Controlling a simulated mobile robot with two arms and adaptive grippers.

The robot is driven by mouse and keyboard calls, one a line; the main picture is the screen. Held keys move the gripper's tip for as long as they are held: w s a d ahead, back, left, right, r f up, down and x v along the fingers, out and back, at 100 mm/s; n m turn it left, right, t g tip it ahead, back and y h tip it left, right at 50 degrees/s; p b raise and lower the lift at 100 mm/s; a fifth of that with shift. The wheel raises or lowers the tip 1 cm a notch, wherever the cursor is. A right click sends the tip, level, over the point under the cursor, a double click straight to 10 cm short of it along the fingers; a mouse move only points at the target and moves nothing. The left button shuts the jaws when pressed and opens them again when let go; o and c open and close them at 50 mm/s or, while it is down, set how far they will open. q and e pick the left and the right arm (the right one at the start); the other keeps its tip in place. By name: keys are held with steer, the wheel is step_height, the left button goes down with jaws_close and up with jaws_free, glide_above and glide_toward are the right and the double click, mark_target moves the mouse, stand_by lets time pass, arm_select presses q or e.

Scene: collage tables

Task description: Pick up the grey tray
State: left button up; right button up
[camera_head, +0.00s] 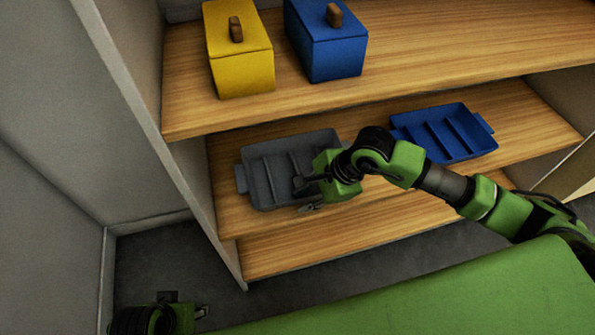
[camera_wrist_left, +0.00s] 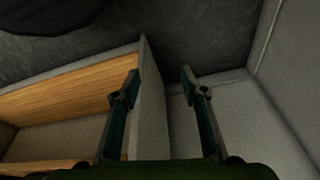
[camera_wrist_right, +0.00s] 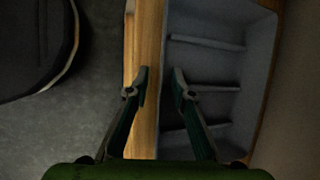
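The grey tray (camera_head: 270,160) with dividers lies on the middle shelf, at the left end. It also shows in the right wrist view (camera_wrist_right: 258,60). My right gripper (camera_head: 304,193) is at the tray's near right part, and the arm hides some of that end. In the right wrist view my right gripper (camera_wrist_right: 161,78) has its fingers apart, with the tray's near wall and the shelf edge beyond them; nothing is held. I cannot tell whether it touches the tray. My left gripper (camera_wrist_left: 160,76) is open and empty, away from the tray, low at the left in the head view.
A blue tray (camera_head: 443,133) lies on the same shelf to the right, behind my right arm. A yellow box (camera_head: 240,70) and a blue box (camera_head: 326,50), each with a brown handle, stand on the top shelf above. The grey side panel (camera_head: 205,190) closes the shelf's left end.

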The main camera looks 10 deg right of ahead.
stand_by(0.3)
stand_by(0.5)
jaws_close()
